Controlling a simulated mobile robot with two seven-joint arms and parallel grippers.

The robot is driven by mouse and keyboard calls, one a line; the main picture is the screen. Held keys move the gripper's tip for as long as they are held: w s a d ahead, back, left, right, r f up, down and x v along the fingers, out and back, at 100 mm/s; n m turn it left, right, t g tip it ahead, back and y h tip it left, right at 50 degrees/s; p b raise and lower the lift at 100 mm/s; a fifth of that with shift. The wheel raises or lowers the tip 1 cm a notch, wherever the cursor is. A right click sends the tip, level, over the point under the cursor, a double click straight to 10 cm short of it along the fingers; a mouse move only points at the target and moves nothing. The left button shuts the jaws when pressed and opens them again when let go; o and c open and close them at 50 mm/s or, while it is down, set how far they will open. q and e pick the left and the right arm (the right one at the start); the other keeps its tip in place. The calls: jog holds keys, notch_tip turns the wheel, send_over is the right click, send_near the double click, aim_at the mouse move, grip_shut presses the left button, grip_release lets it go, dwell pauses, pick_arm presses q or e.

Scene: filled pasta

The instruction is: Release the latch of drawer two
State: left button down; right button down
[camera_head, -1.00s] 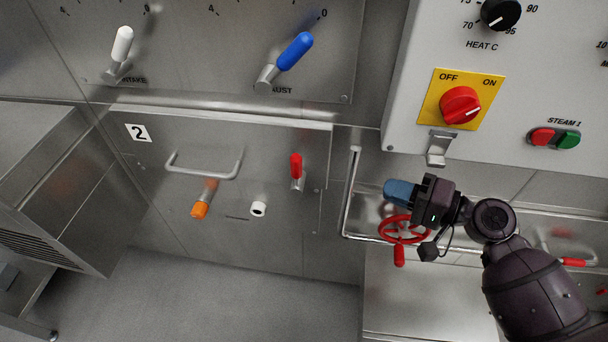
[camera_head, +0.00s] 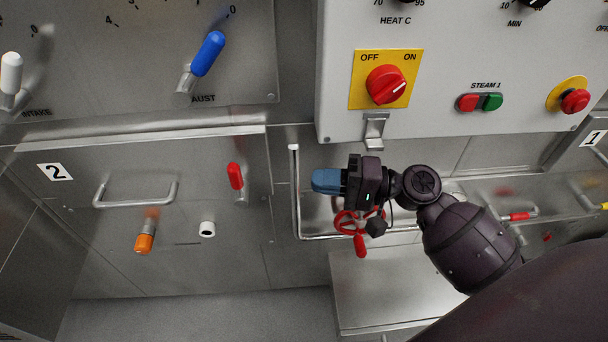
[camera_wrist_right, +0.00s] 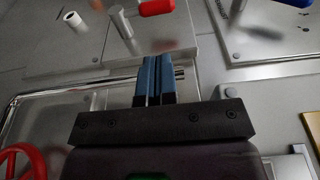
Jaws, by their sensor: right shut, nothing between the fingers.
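Drawer two (camera_head: 100,235) is the steel front at the left of the head view, with a label "2" (camera_head: 55,172) and a bar handle (camera_head: 135,201). A small red-handled latch lever (camera_head: 235,177) stands upright at its upper right; the red grip also shows at the top of the right wrist view (camera_wrist_right: 156,7). My right gripper (camera_head: 316,181) has blue fingers, points left toward the red lever and is apart from it. Its fingers (camera_wrist_right: 155,62) are shut together and empty in the right wrist view. My left gripper is out of view.
An orange knob (camera_head: 144,243) and a white knob (camera_head: 207,229) sit on the drawer front. A bent steel rail (camera_head: 296,190) and a red handwheel (camera_head: 350,222) are close to my right gripper. The control panel (camera_head: 440,125) overhangs above.

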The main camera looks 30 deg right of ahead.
aim_at(238, 180)
jog(key=x, duration=1.2)
jog(key=shift+w+a, duration=0.1)
jog(key=shift+a, duration=0.1)
